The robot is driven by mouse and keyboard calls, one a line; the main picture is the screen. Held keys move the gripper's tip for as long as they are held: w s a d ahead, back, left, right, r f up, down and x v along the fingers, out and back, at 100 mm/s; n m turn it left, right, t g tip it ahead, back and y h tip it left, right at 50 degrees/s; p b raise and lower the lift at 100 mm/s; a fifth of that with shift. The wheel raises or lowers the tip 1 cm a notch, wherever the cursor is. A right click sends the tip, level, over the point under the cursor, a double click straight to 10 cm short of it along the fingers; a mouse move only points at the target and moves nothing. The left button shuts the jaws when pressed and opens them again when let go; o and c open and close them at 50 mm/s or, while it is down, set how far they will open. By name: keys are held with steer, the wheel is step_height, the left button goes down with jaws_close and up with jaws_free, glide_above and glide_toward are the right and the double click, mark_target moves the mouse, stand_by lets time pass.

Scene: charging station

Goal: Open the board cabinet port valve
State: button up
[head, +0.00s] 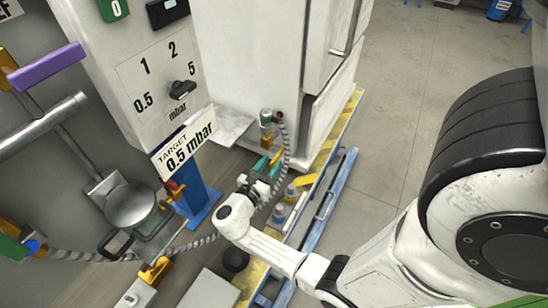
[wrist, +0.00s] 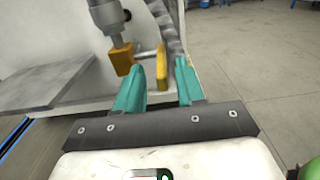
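The port valve (head: 267,128) is a grey fitting with orange parts on the white board cabinet, with a hose beside it. In the wrist view, its grey body (wrist: 108,18) has an orange block (wrist: 121,59) at its lower end. A thin rod runs from near the block to an upright yellow-orange bar (wrist: 162,68). My gripper (head: 268,161) is just below the valve. In the wrist view, my gripper (wrist: 159,72) is open, its teal fingers apart. The bar shows in the gap between the fingers; contact cannot be told. The block is left of the left finger.
The white cabinet (head: 248,60) stands behind the valve. A corrugated hose (head: 286,140) hangs close on the right of the valve. A grey plate (wrist: 45,85) juts out on the left. A blue rail (head: 325,200) runs along the floor; open floor (head: 400,100) is to the right.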

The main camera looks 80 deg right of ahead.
mark_target(276, 157)
steer(key=shift+x, duration=1.85)
steer(key=shift+s, duration=0.1)
steer(key=shift+c, duration=0.4)
jaws_close()
